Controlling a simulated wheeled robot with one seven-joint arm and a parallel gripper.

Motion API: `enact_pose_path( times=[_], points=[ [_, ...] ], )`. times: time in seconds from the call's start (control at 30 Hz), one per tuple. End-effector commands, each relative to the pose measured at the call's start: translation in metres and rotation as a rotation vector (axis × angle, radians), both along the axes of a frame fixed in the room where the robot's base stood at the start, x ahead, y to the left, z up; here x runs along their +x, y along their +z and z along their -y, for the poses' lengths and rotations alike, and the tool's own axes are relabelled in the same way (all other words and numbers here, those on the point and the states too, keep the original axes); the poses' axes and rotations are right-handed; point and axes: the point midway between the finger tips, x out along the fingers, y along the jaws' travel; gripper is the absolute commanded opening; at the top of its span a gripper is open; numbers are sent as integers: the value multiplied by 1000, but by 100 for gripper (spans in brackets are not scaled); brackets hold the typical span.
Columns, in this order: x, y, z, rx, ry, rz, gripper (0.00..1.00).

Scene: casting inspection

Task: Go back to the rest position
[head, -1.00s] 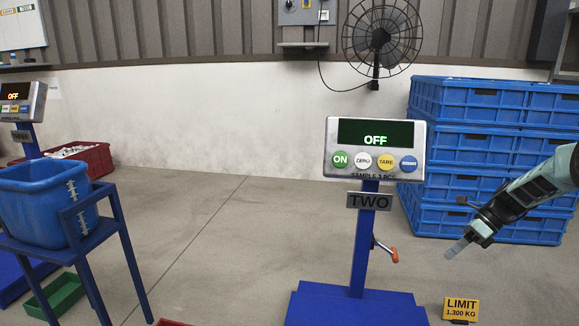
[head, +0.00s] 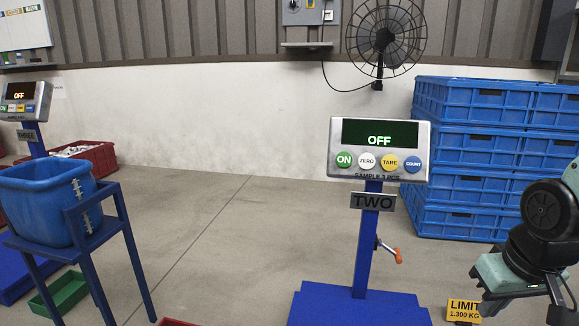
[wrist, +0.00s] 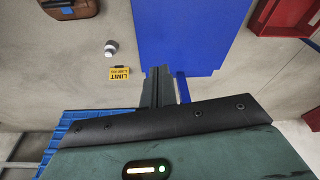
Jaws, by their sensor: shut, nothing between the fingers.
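My gripper (wrist: 165,85) shows in the wrist view with its fingers together and nothing between them. It points down over the floor near the blue base (wrist: 190,35) of scale TWO.
A yellow LIMIT 1.300 KG sign (head: 464,311) stands beside the scale base. Stacked blue crates (head: 470,160) are behind at the right. A blue tub (head: 45,205) sits on a blue stand at the left. The floor between is mostly clear.

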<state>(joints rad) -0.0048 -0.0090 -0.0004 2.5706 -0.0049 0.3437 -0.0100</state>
Motion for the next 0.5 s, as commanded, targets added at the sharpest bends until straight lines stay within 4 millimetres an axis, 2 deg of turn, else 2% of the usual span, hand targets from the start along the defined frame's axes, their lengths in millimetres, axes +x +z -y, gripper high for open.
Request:
enact_pose_path(
  times=[0.03,0.27,0.5],
  points=[
    [-3,15,-20,6,52,-12,0],
    [-37,50,-96,14,279,-88,0],
    [-98,89,-162,-7,539,-171,0]
  ],
)
